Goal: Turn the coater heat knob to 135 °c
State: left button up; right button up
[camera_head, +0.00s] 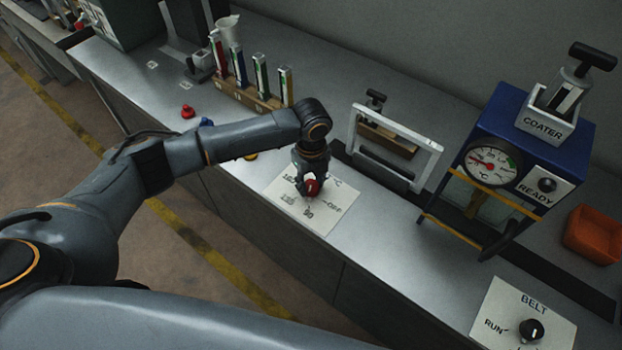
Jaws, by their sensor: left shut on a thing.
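The coater heat knob (312,187) is red and sits on a white dial plate (327,219) on the grey bench. The plate carries printed marks, among them 90 and OFF; the other marks are partly covered or too small to read surely. My left gripper (308,188) reaches down from above and is shut on the knob. Its fingers hide most of the knob, so I cannot tell which mark it points at. The blue coater (540,130) stands to the right, with a round °C gauge (490,161) and a READY lamp (547,185). My right gripper is not in view.
A white frame (425,145) stands upright behind the dial plate. A rack (258,98) with several coloured tubes is at the back left. A BELT knob plate (497,312) is at the front right, and an orange bin (594,232) at the right edge.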

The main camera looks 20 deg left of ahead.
aim_at(311, 185)
pick_arm(q)
jog(key=m, duration=0.5)
jog(key=shift+m, duration=0.3)
jog(key=m, duration=0.5)
dwell(0.4)
jog(key=o, duration=1.2)
jog(key=shift+r, duration=0.15)
notch_tip(311, 185, up, 12)
jog(key=shift+f, duration=0.1)
jog(key=shift+f, duration=0.1)
